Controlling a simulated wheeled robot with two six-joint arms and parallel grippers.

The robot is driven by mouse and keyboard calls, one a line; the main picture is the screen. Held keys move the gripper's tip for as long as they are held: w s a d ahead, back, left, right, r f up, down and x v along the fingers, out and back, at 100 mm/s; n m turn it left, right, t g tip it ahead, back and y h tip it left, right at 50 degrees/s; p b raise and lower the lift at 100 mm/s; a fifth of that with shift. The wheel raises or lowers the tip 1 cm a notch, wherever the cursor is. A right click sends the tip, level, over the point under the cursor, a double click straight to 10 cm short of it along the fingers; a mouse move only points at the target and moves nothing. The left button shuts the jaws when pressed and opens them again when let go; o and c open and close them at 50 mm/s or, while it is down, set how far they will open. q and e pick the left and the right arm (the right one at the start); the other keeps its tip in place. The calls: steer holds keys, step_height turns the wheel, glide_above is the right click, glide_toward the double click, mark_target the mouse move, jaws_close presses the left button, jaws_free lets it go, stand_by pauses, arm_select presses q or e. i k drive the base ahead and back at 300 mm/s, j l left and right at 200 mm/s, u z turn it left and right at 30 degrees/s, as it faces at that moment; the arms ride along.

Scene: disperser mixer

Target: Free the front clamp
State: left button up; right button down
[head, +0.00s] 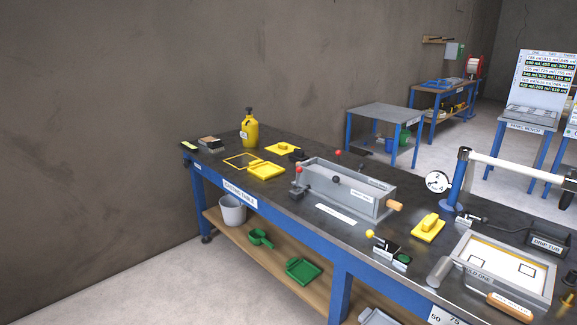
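A long grey open-topped metal box (345,201) with a wooden handle (395,206) at its right end stands on the blue-framed bench. A small device with a yellow ball knob (369,233) stands in front of the box, to the right. I cannot tell which part is the front clamp. Neither gripper is in view.
A yellow bottle (249,131) and yellow trays (266,171) are on the bench's left part. A yellow block on a pad (429,227), a round gauge (437,182), a blue post (460,180) and a framed tray (503,268) are on the right.

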mark_target(298, 169)
steer(key=i+u, duration=0.2)
steer(key=i, duration=0.25)
steer(key=i+l+u, duration=0.2)
steer(key=i, duration=0.2)
steer(key=i+l+u, duration=0.2)
steer(key=i, duration=0.25)
steer(key=j, duration=0.1)
